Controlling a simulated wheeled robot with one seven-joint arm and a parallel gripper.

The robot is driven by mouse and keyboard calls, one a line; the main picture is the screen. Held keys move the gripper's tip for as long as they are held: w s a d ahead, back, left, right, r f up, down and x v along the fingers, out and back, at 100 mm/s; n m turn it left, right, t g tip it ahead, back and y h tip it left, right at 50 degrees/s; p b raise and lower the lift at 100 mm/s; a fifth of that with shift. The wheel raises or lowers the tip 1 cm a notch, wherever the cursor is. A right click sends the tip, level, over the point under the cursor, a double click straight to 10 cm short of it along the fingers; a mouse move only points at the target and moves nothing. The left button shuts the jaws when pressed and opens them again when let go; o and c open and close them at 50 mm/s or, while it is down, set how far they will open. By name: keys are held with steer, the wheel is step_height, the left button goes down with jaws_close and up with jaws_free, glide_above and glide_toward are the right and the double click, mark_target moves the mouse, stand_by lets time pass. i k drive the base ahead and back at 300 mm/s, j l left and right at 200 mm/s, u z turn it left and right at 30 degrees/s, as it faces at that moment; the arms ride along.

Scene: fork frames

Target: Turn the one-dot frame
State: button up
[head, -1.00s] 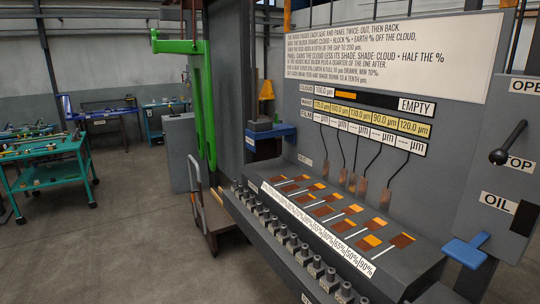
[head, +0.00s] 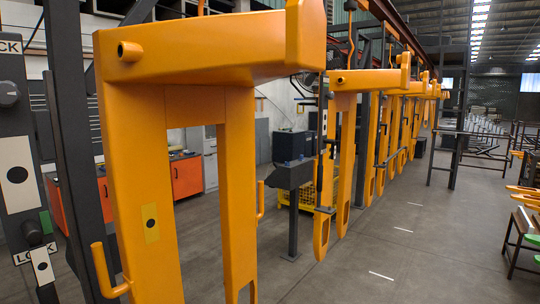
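A large orange fork frame (head: 137,150) hangs close in front of me at the left and centre. A yellow label with one black dot (head: 151,222) is on its left leg. A peg handle (head: 106,270) sticks out low on its left side, and a smaller one (head: 261,199) is on its right leg. The frame's lower ends are cut off by the picture's bottom edge. My gripper is not in view.
A dark post with a LOCK panel, a white one-dot plate (head: 16,175) and knobs stands at the left edge. More orange frames (head: 345,130) hang in a row behind. A dark stand (head: 291,175) is between.

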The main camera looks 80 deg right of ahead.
mark_target(152, 79)
steer(key=z, duration=2.2)
steer(key=i+l+u, duration=0.6)
steer(key=l+u, duration=0.15)
steer(key=l, duration=0.2)
steer(key=i+l+u, duration=0.1)
steer(key=l+u, duration=0.15)
steer(key=i+l+u, duration=0.1)
steer(key=l+u, duration=0.15)
steer(key=l, duration=0.25)
